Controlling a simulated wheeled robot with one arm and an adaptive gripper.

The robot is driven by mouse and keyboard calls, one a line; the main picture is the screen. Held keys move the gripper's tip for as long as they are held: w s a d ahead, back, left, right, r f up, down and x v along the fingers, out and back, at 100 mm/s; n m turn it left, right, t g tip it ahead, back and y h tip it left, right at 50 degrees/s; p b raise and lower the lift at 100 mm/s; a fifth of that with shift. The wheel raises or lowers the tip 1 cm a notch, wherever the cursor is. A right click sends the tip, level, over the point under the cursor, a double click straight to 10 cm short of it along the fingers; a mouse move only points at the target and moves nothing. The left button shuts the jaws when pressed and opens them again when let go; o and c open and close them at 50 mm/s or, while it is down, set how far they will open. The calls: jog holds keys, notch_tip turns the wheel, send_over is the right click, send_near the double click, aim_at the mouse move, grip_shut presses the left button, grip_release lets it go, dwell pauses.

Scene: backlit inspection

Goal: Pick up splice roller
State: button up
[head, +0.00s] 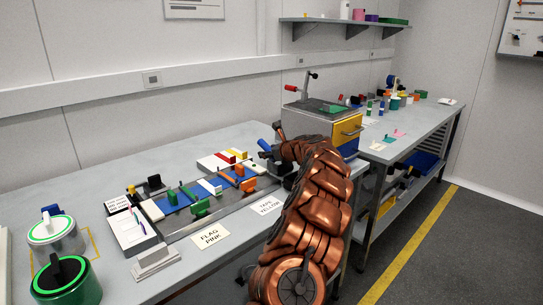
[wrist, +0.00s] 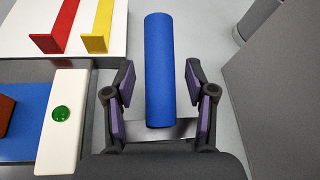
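A blue cylinder, which I take to be the splice roller (wrist: 160,55), stands out in the wrist view, with its long body running up the picture. My gripper (wrist: 158,85) is open, with one purple-padded finger on each side of the cylinder's near part and visible gaps between pads and cylinder. In the head view the blue roller (head: 264,145) shows just left of my gripper (head: 271,153), partly hidden by it. The part of the roller towards my palm ends near a grey metal strip.
A white block with a green button (wrist: 60,113) lies left of my gripper, beside a white board with red and yellow brackets (wrist: 95,35). A grey box with a yellow drawer (head: 346,134) stands close on the right. Several small coloured pieces fill the fixture on the left.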

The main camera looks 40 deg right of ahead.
grip_shut()
dwell(0.3)
